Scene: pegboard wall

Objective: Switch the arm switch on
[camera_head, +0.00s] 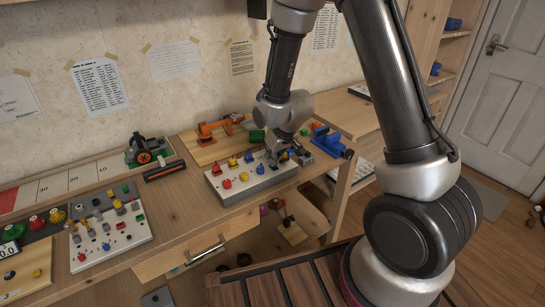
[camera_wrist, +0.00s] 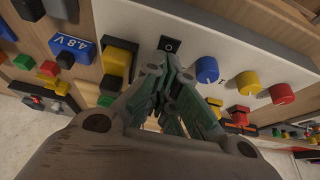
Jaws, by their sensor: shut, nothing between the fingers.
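A white control panel (camera_head: 237,197) lies on the workbench in the head view, with coloured knobs on it. In the wrist view the panel (camera_wrist: 215,30) carries a small black rocker switch (camera_wrist: 168,44) with a light mark on its face. No label naming the arm switch is readable. My gripper (camera_head: 279,158) is over the panel's far right part. In the wrist view my gripper (camera_wrist: 165,75) is shut and empty, its fingertips close below the black rocker. I cannot tell whether they touch it. The fingers hide part of the panel behind them.
Near the rocker are a blue knob (camera_wrist: 207,70), a yellow knob (camera_wrist: 248,82) and a yellow-and-black control (camera_wrist: 119,60). A blue vise-like tool (camera_head: 328,141) stands right of the panel. Another panel of switches (camera_head: 112,243) lies at left. A drawer (camera_head: 185,258) sits below the bench.

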